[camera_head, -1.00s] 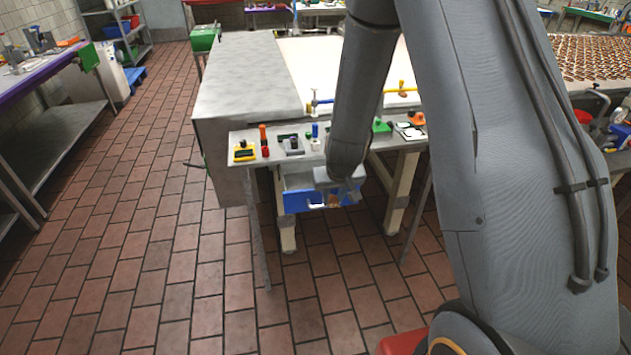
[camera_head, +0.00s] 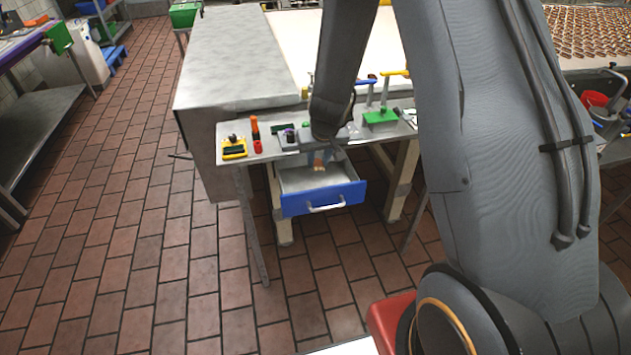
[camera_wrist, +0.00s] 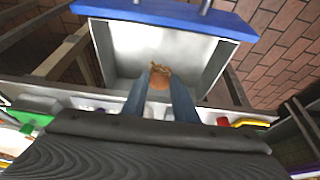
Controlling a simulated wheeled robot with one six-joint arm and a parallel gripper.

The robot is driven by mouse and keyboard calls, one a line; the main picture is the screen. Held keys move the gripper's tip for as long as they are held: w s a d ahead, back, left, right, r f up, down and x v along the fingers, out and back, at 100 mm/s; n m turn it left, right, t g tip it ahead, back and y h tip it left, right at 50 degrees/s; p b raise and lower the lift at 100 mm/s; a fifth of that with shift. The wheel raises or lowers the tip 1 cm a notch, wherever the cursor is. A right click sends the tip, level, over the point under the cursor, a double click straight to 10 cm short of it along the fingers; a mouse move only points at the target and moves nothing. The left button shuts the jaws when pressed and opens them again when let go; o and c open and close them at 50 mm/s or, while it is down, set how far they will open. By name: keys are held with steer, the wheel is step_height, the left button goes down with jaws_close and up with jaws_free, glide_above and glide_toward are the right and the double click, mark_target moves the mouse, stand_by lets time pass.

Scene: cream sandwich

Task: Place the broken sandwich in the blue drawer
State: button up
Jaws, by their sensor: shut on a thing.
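The blue drawer (camera_head: 323,198) is pulled out below the metal work table, with a blue front, a pale bar handle and a grey inside. It also shows in the wrist view, its blue front (camera_wrist: 170,12) at the top and its grey floor (camera_wrist: 205,62) below. My gripper (camera_head: 318,163) hangs over the rear part of the drawer. In the wrist view my gripper (camera_wrist: 160,88) is shut on the broken sandwich (camera_wrist: 159,76), a small brown piece between the blue fingers. I cannot tell whether the sandwich touches the drawer floor. The drawer looks empty otherwise.
The work table (camera_head: 225,125) stands above the drawer and carries a yellow-and-black device (camera_head: 234,148), an orange-red item (camera_head: 255,133) and a green block (camera_head: 380,117). The brick floor (camera_head: 130,260) in front is clear.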

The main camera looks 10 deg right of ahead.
steer(key=shift+f+b, duration=4.6)
steer(key=shift+b, duration=0.75)
steer(key=shift+f, duration=0.1)
steer(key=o, duration=1)
steer(key=p+v, duration=0.9)
steer(key=v, duration=0.4)
steer(key=s+r+g, duration=0.1)
steer(key=s+r, duration=0.4)
steer(key=s, duration=0.3)
steer(key=s+r+g, duration=0.1)
steer(key=s+r, duration=0.4)
steer(key=s, duration=0.4)
steer(key=shift+s+d+r, duration=0.25)
steer(key=shift+s+d, duration=0.05)
steer(key=shift+d, duration=0.1)
